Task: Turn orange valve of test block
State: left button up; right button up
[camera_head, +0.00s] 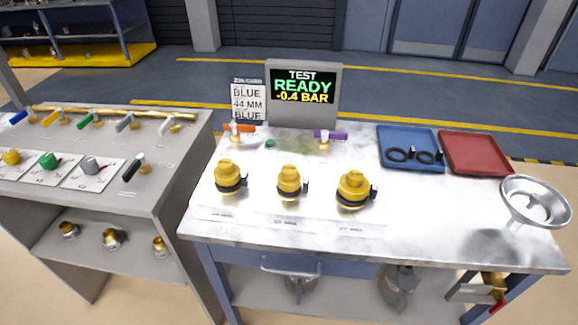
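The orange valve handle (240,128) sits at the back left of the workbench (440,215), just below the printed sign. It lies roughly level across the picture, and its small fitting stands under its right end. A purple valve handle (331,135) on a brass fitting stands to its right. A green button (270,144) lies between the two valves. The grey test display (303,86) behind them reads "TEST READY -0.4 BAR". Nothing touches the orange handle. Neither of my grippers shows in this view.
Several yellow caps (289,181) stand in front of the valves. A blue tray (411,163) with black rings, a red tray (475,153) and a metal funnel (536,202) are on the right. A side bench (150,190) with coloured valves stands left, across a narrow gap.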

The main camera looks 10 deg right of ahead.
aim_at(234, 128)
jog(key=l+z, duration=0.1)
jog(key=l, duration=0.35)
jog(key=i+l+z, duration=0.1)
jog(key=l, duration=0.35)
jog(key=i+l+z, duration=0.15)
jog(key=l, duration=0.3)
